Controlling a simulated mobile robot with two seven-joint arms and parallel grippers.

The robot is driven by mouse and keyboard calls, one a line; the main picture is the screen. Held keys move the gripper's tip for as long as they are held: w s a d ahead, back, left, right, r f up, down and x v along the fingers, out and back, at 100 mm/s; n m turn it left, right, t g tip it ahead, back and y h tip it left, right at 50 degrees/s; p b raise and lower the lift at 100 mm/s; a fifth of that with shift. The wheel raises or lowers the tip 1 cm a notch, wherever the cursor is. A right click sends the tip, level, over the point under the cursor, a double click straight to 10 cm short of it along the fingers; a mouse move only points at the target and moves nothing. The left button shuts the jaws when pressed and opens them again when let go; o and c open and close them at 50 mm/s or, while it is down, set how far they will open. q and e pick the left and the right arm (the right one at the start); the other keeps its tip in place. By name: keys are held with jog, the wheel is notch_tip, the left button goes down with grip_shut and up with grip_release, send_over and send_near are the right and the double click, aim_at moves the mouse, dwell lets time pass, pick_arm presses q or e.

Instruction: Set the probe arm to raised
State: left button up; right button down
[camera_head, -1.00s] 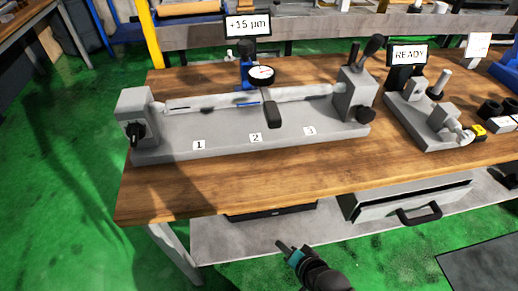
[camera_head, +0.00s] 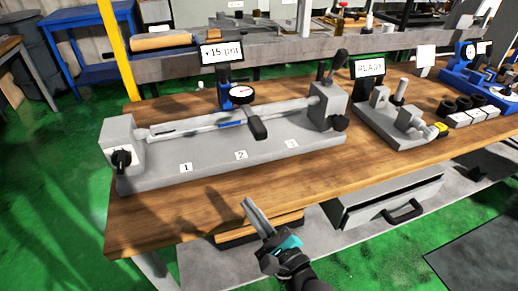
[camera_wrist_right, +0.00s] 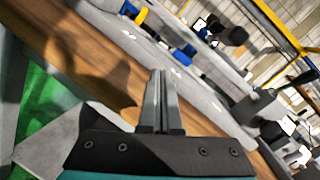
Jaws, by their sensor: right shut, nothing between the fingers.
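A grey fixture (camera_head: 215,155) on the wooden bench carries a bar (camera_head: 180,130) between two end blocks. Behind the bar, a blue gauge stand (camera_head: 224,88) holds a round dial (camera_head: 241,93). A dark, blocky handle (camera_head: 257,128) sticks out in front of the bar below the dial; it appears to belong to the probe arm, which looks low. My right gripper (camera_head: 247,203) is shut and empty at the bench's front edge, apart from the fixture. Its closed fingers show in the wrist view (camera_wrist_right: 160,85). My left gripper is out of view.
A +15 µm display (camera_head: 221,53) stands behind the fixture. A black-knobbed lever (camera_head: 338,65) rises from the right end block. A smaller fixture with a READY sign (camera_head: 369,67) stands further right. An open drawer (camera_head: 390,198) juts out below the bench.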

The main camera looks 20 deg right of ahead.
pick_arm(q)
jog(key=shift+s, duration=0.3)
pick_arm(e)
jog(key=d+m+t+h, duration=0.1)
jog(key=m, duration=0.2)
jog(key=d+r+m+t+h, duration=0.1)
jog(key=d+m, duration=0.1)
jog(key=m, duration=0.1)
jog(key=d+m+h, duration=0.2)
jog(key=m, duration=0.1)
jog(key=shift+w+d+r+t, duration=0.15)
jog(key=shift+r+t, duration=0.1)
jog(key=shift+t, duration=0.15)
jog(key=x, duration=1)
jog(key=shift+w+r, duration=0.15)
jog(key=shift+r, duration=0.1)
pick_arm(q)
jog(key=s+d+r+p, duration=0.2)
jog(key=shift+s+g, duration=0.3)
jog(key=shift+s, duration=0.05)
pick_arm(e)
notch_tip(320, 180, up, 3)
jog(key=shift+r, duration=0.25)
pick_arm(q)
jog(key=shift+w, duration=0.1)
